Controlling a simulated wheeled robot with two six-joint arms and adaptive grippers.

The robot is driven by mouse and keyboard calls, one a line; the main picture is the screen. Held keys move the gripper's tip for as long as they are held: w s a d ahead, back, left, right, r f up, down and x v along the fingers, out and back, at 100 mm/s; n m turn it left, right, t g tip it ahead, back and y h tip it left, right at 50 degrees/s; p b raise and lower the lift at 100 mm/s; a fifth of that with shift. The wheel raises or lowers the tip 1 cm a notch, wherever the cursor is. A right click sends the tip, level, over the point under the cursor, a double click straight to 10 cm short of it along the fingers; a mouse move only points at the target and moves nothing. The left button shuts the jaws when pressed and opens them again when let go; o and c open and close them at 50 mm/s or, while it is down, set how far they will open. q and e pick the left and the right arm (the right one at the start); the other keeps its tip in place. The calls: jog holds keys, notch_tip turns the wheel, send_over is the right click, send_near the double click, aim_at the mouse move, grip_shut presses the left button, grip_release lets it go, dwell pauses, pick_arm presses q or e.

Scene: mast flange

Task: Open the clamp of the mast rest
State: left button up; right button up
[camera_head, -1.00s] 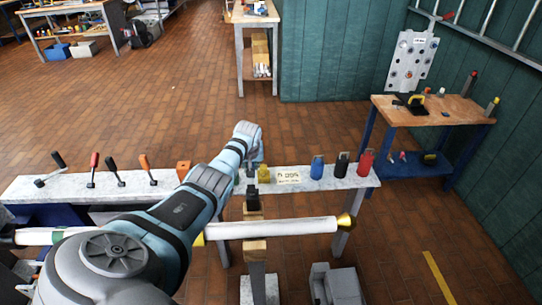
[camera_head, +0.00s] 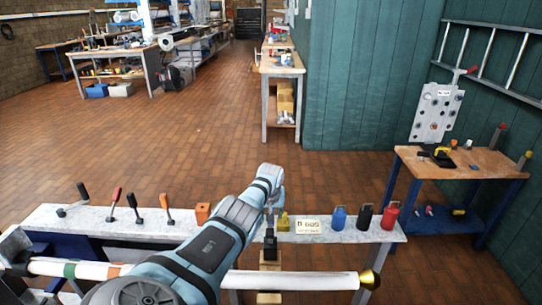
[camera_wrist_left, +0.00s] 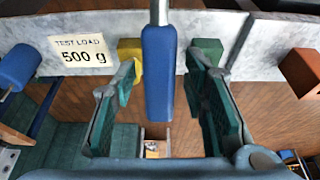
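The white mast (camera_head: 300,280) lies across the front of the head view with a gold end (camera_head: 370,280) at the right. A dark clamp part (camera_head: 270,242) stands on the wooden mast rest (camera_head: 270,265). My left gripper (camera_head: 274,192) is above it, partly hidden by my own arm. In the left wrist view a blue handle (camera_wrist_left: 158,75) on a metal rod lies between the fingers of the left gripper (camera_wrist_left: 165,68). The fingers are open, with gaps visible on both sides of the handle. The clamp's jaws cannot be made out. My right gripper is not in view.
A narrow grey bench (camera_head: 340,232) behind the mast carries several levers, an orange block (camera_head: 203,212), a yellow block (camera_head: 283,222), a test load sign (camera_head: 309,227) and a blue bottle (camera_head: 338,217). A green block (camera_wrist_left: 208,48) shows in the left wrist view. A side table (camera_head: 470,165) stands right.

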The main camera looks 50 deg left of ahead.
pick_arm(q)
jog(key=shift+r, duration=0.1)
jog(key=shift+r, duration=0.5)
jog(key=v, duration=1.1)
jog(key=shift+d, duration=0.25)
jog(key=shift+f, duration=0.1)
